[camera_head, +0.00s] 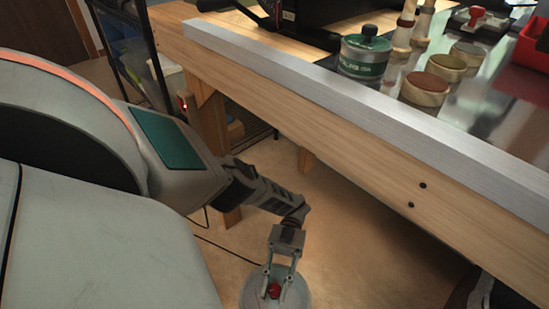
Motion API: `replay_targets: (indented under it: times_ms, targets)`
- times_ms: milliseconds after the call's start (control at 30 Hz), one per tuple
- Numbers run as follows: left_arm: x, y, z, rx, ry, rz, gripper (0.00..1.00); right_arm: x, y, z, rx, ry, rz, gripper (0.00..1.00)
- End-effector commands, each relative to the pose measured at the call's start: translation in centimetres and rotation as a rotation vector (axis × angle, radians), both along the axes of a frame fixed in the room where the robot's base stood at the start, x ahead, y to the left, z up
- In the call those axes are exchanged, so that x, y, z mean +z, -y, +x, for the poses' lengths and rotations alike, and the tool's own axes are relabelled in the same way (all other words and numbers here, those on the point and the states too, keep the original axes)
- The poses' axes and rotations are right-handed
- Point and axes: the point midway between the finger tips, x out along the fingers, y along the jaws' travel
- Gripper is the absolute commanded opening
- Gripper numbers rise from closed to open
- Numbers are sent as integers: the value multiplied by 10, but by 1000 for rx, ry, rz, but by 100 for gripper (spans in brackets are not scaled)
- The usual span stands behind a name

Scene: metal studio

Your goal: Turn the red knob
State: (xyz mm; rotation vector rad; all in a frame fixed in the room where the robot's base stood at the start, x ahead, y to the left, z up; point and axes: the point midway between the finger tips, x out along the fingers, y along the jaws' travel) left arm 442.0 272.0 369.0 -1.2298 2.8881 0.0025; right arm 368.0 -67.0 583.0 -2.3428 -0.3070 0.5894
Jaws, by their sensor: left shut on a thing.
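The red knob (273,290) sits on top of a pale round vessel (298,294) at the bottom of the head view, below the table's height. My left gripper (275,286) reaches down over it, with its two fingers on either side of the knob and shut on it. The lower part of the vessel is cut off by the frame edge. A dark and grey shape (481,291) at the bottom right may be part of my right arm; no right gripper fingers show.
A wooden workbench (330,135) with a grey metal edge strip (335,95) runs diagonally above the gripper. Bare floor (365,250) lies right of the gripper.

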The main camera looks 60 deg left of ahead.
Motion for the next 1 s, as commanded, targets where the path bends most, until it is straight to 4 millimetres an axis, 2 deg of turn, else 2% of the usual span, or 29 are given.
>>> replay_targets:
  times_ms: [933,967,1000]
  targets:
    - [0,3,0,-72,-1,-6,2,0,0,0,1,-1,0,40]
    - [0,3,0,-72,-1,-7,31,0,0,0,1,-1,0,40]
    - [0,3,0,-72,-1,-6,41,0,0,0,1,-1,0,40]
